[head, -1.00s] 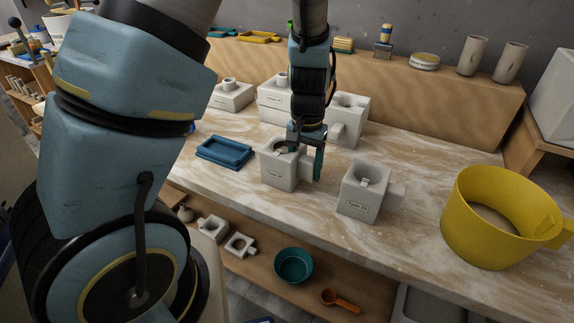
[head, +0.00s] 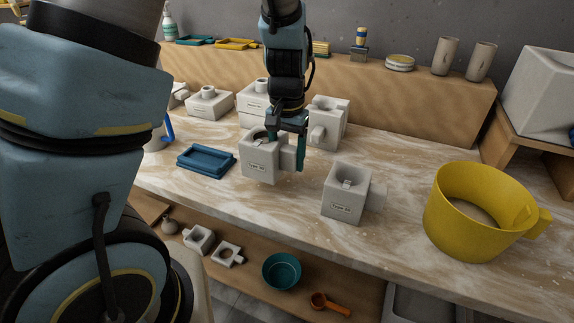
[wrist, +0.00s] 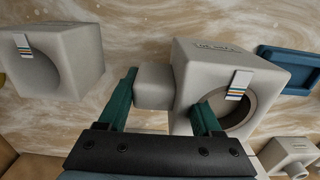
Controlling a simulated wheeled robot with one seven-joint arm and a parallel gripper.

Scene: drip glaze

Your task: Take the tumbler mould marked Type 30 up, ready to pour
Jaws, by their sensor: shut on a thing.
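My gripper (head: 287,146) is shut on a pale grey tumbler mould (head: 257,165) with a side block and a round opening on top. One green finger reaches into the opening and the other is beyond the side block. The mould looks upright, slightly above the worktop. Its front label is too small to read surely. In the wrist view this mould (wrist: 192,72) sits at the right finger, a striped tag by its opening. A similar mould (head: 338,207) stands to the right on the worktop, also labelled. It shows at the left of the wrist view (wrist: 75,62).
A big yellow jug (head: 465,225) stands at the right of the marbled worktop (head: 300,225). A blue tray (head: 207,160) lies left of the held mould. More moulds (head: 328,125) stand behind, close to my gripper. A shelf below holds a teal bowl (head: 281,271).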

